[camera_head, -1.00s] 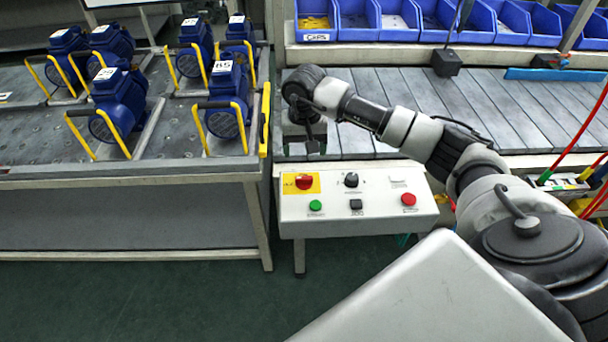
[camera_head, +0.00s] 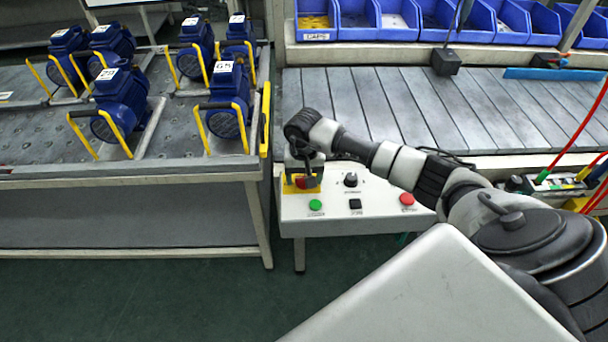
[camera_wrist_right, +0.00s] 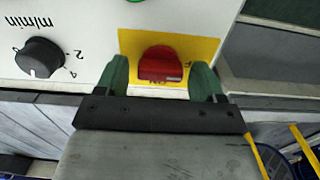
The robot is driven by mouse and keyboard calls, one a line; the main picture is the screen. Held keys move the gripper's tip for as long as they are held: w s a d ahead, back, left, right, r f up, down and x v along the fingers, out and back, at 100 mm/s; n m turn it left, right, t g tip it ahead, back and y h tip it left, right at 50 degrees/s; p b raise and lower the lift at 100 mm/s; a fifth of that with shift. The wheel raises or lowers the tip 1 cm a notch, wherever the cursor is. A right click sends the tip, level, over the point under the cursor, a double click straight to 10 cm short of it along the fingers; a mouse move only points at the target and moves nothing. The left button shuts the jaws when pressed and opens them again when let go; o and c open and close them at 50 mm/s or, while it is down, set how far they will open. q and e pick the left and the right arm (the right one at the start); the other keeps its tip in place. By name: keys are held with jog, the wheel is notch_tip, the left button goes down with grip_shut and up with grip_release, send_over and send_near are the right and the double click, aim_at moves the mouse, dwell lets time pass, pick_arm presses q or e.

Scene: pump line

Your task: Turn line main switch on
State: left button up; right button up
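The line main switch (camera_head: 306,182) is a red rotary knob on a yellow plate at the left of the white control panel (camera_head: 380,217). In the right wrist view the red knob (camera_wrist_right: 161,64) lies between the two green fingertips of my right gripper (camera_wrist_right: 162,78). The fingers are apart, with a gap on each side of the knob. In the head view my right gripper (camera_head: 304,172) is over the switch, and the wrist partly covers the yellow plate. The knob's exact turn position is hard to read. My left gripper is not in view.
The panel also carries a black dial (camera_head: 351,180), a green button (camera_head: 315,205), a black button (camera_head: 355,204) and a red button (camera_head: 407,199). Blue pumps (camera_head: 121,104) with yellow handles stand on the table at left. A slatted conveyor (camera_head: 400,100) runs behind the panel.

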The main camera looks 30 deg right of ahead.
jog(key=c, duration=0.7)
jog(key=shift+c, duration=0.2)
jog(key=m+b, duration=0.2)
jog(key=shift+f+m, duration=0.1)
jog(key=shift+m, duration=0.3)
jog(key=m+b, duration=0.1)
jog(key=m, duration=0.2)
jog(key=shift+m+b, duration=0.4)
jog(key=m+b, duration=0.1)
jog(key=m, duration=0.4)
jog(key=shift+b, duration=0.3)
jog(key=m+b, duration=0.1)
jog(key=m, duration=0.5)
jog(key=shift+m, duration=0.3)
